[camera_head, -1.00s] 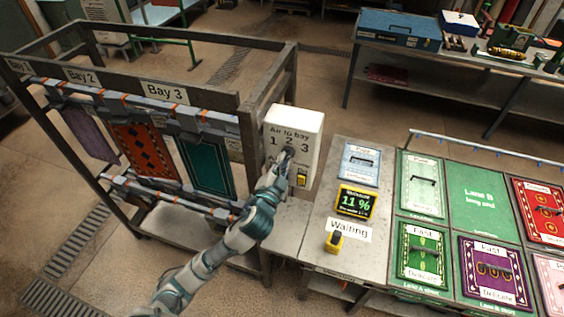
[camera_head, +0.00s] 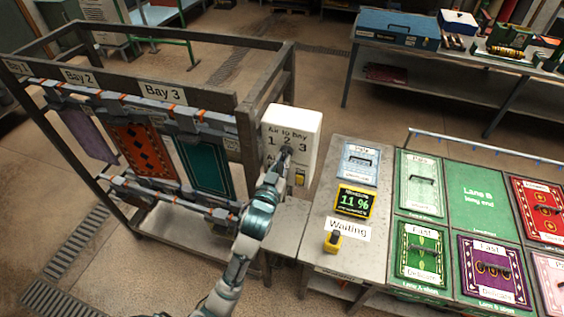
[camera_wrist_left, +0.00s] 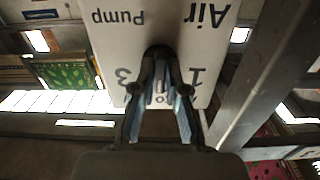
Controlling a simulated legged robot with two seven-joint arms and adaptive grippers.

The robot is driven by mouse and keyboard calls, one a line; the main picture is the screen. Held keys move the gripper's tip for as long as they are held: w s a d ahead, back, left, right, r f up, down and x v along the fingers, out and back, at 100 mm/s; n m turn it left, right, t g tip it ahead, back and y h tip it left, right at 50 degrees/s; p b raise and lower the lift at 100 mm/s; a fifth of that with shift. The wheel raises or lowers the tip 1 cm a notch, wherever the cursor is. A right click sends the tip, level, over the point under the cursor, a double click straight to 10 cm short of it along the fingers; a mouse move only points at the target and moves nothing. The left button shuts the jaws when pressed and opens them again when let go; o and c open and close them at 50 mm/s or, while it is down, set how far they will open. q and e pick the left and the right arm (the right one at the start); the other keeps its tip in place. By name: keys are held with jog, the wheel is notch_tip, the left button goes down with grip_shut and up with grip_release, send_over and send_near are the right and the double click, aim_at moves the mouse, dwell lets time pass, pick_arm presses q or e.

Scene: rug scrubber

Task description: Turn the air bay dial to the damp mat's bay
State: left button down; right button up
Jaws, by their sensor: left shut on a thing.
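The white air control box (camera_head: 305,125) stands at the right end of the rack, lettered "Air to bay" with 1, 2 and 3. My left gripper (camera_head: 285,154) is at its front face, shut on the dial and hiding most of it. In the left wrist view the box face (camera_wrist_left: 108,50) appears upside down, and the gripper's fingers close around the dark dial (camera_wrist_left: 158,50). Which number the dial points to cannot be told. A purple mat (camera_head: 88,134), a red mat (camera_head: 143,150) and a teal mat (camera_head: 206,166) hang in the rack. My right gripper is not in view.
A yellow switch (camera_head: 300,178) sits low on the box. On the bench right of it, a meter (camera_head: 354,202) reads 11 % above a "Waiting" label and a yellow-black tool (camera_head: 333,241). The rack's frame post (camera_head: 248,160) stands close left of the gripper. Several small mats lie farther right.

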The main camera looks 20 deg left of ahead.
pick_arm(q)
jog(key=shift+r, duration=0.35)
jog(key=c, duration=1.3)
grip_release()
jog(key=shift+c, duration=0.2)
jog(key=shift+o, duration=0.7)
jog(key=shift+w+f, duration=0.15)
jog(key=shift+f, duration=0.1)
jog(key=s, duration=0.7)
jog(key=shift+s, duration=0.2)
jog(key=shift+a, duration=0.1)
